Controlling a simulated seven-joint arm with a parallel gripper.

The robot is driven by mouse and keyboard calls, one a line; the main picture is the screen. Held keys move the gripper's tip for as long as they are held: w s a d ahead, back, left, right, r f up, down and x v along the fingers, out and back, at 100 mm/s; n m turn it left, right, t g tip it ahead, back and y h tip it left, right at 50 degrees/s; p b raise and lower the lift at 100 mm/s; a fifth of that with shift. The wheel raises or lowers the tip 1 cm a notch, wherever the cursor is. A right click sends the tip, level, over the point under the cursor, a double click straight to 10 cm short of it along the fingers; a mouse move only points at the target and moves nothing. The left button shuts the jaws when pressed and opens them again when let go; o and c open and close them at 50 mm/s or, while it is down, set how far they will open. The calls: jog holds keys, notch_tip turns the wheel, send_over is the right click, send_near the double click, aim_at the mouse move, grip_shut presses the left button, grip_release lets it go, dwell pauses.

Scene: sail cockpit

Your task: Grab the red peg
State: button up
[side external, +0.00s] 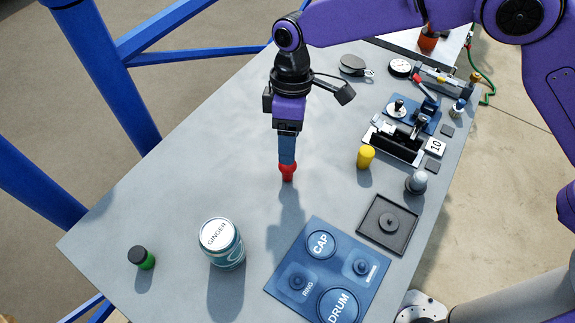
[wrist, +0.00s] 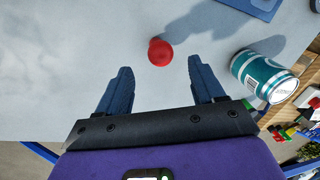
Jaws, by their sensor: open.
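The red peg (side external: 288,172) stands on the grey table, right below my gripper (side external: 287,163) in the side external view. In the wrist view the red peg (wrist: 160,52) shows its round top, a little beyond the fingertips and between their lines. My gripper (wrist: 160,75) is open, with one blue finger to each side and nothing between them. In the side view the fingers overlap the peg's upper part, so I cannot tell the exact height gap or whether they touch.
A ginger can (side external: 222,245) and a green peg with a dark top (side external: 142,257) stand at the near left. A blue labelled tray (side external: 280,282) lies in front. A yellow peg (side external: 366,157) and a black square tray (side external: 405,245) are to the right. Table left of the peg is clear.

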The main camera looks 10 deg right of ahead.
aim_at(287, 171)
jog(key=shift+s+a+f, duration=0.15)
jog(key=shift+s+f, duration=0.05)
jog(key=shift+f, duration=1)
jog(key=shift+s+a+f, duration=0.15)
jog(key=shift+s+f, duration=0.05)
jog(key=shift+f, duration=0.95)
jog(key=shift+s+a+f, duration=0.15)
jog(key=shift+s+f, duration=0.05)
jog(key=shift+f, duration=1)
jog(key=c, duration=1.1)
